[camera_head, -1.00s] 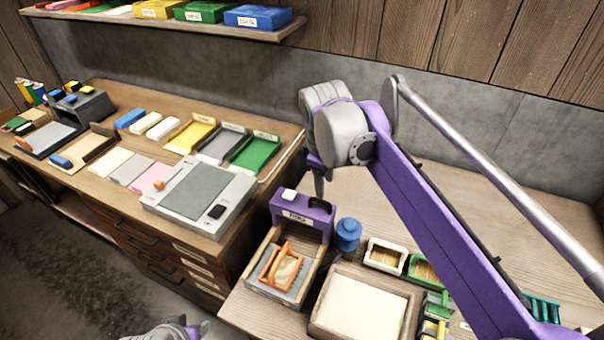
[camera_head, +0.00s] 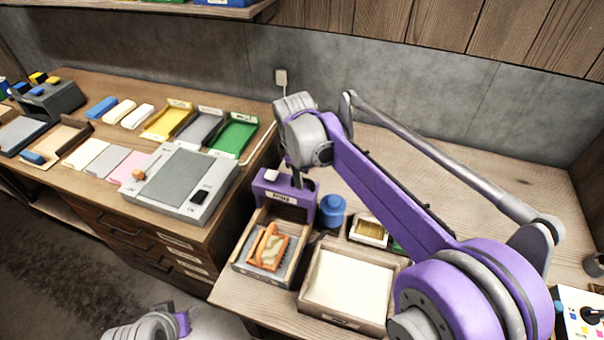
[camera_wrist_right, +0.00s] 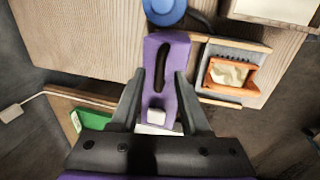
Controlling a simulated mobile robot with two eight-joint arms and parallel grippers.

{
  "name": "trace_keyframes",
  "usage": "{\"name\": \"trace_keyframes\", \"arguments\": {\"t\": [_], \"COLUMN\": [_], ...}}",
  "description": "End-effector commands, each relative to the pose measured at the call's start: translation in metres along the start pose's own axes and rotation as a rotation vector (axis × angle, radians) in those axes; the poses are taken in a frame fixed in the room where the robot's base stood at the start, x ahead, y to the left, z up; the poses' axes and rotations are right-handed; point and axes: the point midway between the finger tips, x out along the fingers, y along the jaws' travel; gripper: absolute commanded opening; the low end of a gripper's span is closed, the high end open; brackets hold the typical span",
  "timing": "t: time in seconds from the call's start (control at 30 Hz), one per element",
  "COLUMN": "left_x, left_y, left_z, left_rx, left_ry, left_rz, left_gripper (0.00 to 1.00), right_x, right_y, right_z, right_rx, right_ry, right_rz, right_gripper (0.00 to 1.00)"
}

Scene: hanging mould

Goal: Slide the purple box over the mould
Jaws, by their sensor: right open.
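The purple box (camera_head: 283,200) stands at the back end of a wooden-walled tray (camera_head: 237,265), with a white label on its front and a white block on top. The orange-framed mould (camera_head: 268,247) lies on the tray's grey bed in front of the box, apart from it. My right gripper (camera_head: 299,178) points down at the box's top. In the right wrist view its open fingers (camera_wrist_right: 158,82) stand on either side of the purple box (camera_wrist_right: 158,50); whether they touch it is unclear. My left gripper (camera_head: 180,322) shows only partly at the bottom edge; its jaws are unclear.
A blue round container (camera_head: 332,210) stands close to the right of the box. A wooden tray with a white surface (camera_head: 347,281) stands right of the mould's tray. A grey flat device (camera_head: 182,180) stands on the left bench. The bench behind my right arm is clear.

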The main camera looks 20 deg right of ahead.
Motion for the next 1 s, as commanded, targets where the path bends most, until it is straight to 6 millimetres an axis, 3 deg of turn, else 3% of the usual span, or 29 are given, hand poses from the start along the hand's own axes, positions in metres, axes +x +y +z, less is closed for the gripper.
{"name": "trace_keyframes", "arguments": {"t": [0.23,0.5,1.0], "left_x": [-0.0001,-0.0001,-0.0001], "left_y": [0.0000,0.0000,0.0000], "left_z": [-0.0002,-0.0001,-0.0001], "left_rx": [0.000,0.000,0.000], "left_ry": [0.000,0.000,0.000], "left_rz": [0.000,0.000,0.000], "left_gripper": [0.50,0.50,0.50], "right_x": [0.0006,0.0004,0.0003], "right_y": [0.0003,0.0002,0.0003], "right_z": [-0.0001,0.0000,0.0000], "right_rx": [0.000,0.000,0.000], "right_ry": [0.000,0.000,0.000], "right_rz": [0.000,0.000,0.001], "right_gripper": [0.46,0.00,0.00]}}
